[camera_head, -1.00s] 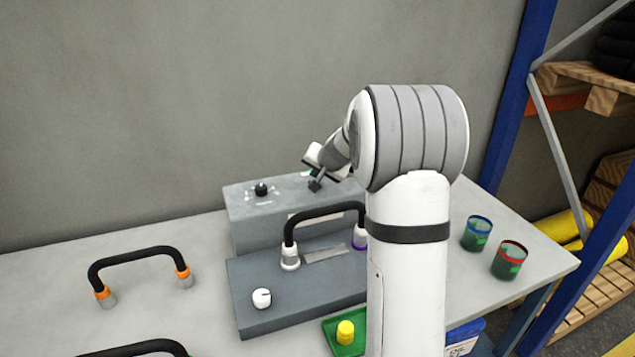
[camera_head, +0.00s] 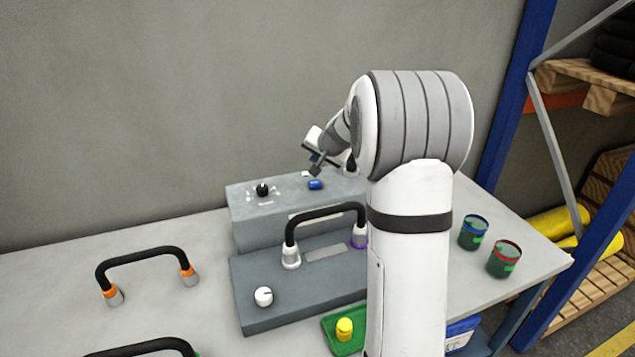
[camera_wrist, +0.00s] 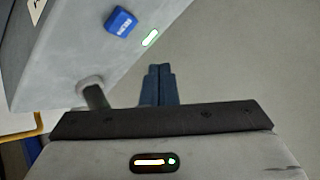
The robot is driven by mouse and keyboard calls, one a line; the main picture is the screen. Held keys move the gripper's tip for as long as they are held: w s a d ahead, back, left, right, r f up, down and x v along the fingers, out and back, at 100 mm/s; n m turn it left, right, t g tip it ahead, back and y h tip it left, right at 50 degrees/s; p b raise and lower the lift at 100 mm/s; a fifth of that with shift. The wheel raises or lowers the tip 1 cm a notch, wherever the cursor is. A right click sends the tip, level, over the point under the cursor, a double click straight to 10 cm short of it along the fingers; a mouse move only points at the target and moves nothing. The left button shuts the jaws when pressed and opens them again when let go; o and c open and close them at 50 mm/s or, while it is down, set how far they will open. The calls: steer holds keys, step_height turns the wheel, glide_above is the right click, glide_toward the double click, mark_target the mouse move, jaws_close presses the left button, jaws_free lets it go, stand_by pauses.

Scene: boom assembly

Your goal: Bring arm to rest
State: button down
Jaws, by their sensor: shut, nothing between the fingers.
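My gripper (camera_head: 317,165) is above the back of the grey console (camera_head: 270,214) in the head view, shut and empty. In the wrist view my gripper's fingers (camera_wrist: 158,84) are together, with nothing between them. A blue button or switch (camera_head: 315,184) is on the console top just below the gripper; it also shows in the wrist view (camera_wrist: 120,22), beside a lit green strip (camera_wrist: 151,38). The fingers are apart from the console. My arm hides the console's right part.
A black-handled hose (camera_head: 325,211) arches over the console front. A white knob (camera_head: 263,296) and black knob (camera_head: 262,189) stick up. Another hose (camera_head: 145,253) stands at left. Two cups (camera_head: 473,232) stand at right. A green tray (camera_head: 335,335) holds a yellow piece (camera_head: 344,328).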

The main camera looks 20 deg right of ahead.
stand_by(0.3)
steer(key=s+a+r+n+g+y, duration=0.1)
steer(key=s+a+r+n+g, duration=0.15)
steer(key=s+a, duration=0.65)
steer(key=s+a+f+n+g, duration=0.1)
steer(key=s, duration=0.9)
steer(key=s+a+f+n+g+h, duration=0.1)
steer(key=s+a+n, duration=0.1)
steer(key=s, duration=0.8)
steer(key=s+a+f+n+g, duration=0.1)
steer(key=s+n, duration=0.1)
steer(key=s, duration=0.8)
steer(key=shift+s+a+h, duration=0.15)
steer(key=shift+s+h, duration=0.1)
steer(key=shift+h, duration=0.15)
